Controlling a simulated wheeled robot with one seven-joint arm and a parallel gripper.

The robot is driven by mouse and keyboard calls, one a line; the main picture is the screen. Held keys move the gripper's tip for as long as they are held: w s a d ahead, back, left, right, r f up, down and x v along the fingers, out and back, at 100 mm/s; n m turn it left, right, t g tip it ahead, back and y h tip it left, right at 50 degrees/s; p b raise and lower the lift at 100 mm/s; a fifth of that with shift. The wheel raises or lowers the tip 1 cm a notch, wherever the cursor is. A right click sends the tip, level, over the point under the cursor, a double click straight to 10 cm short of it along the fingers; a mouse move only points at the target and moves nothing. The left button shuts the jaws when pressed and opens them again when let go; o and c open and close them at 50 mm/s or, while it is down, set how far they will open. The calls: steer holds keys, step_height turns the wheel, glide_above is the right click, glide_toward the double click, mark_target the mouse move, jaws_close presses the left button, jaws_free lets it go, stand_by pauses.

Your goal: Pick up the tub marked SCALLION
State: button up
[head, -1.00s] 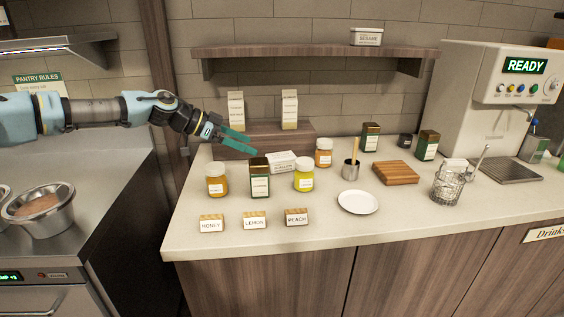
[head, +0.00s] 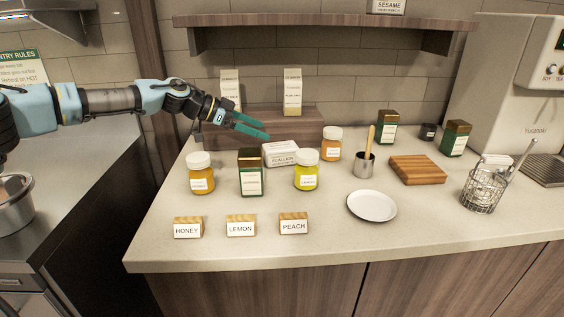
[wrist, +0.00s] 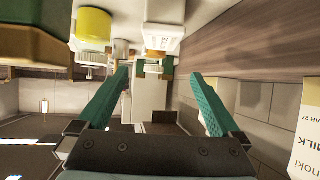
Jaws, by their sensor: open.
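The white tub marked SCALLION (head: 281,160) sits on the counter behind the green tin (head: 251,180) and the yellow jar (head: 306,176), which partly hide its front. My gripper (head: 266,130) is open and empty, above and slightly left of the tub, with its teal fingers pointing right. In the wrist view, my gripper (wrist: 162,82) shows its two fingers spread apart. A white box-shaped thing at the top centre there (wrist: 165,12) looks like the tub; its label is not clear.
A wooden riser (head: 275,130) with two cartons is behind. A white plate (head: 371,206) lies at right.

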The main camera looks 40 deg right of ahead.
mark_target(276, 146)
step_height(276, 146, down, 4)
steer(key=b, duration=0.2)
steer(key=shift+d+b, duration=0.15)
steer(key=shift+b, duration=0.25)
steer(key=p+x, duration=0.2)
steer(key=x, duration=0.3)
steer(key=shift+s+d, duration=0.1)
steer(key=shift+d, duration=0.1)
steer(key=p+x, duration=0.2)
steer(key=x, duration=0.2)
steer(key=shift+s+d+r+p, duration=0.1)
steer(key=shift+s+p, duration=0.1)
steer(key=shift+p, duration=0.15)
steer(key=shift+s+d+f, duration=0.1)
steer(key=shift+d+f, duration=0.2)
steer(key=shift+f, duration=0.05)
jaws_close()
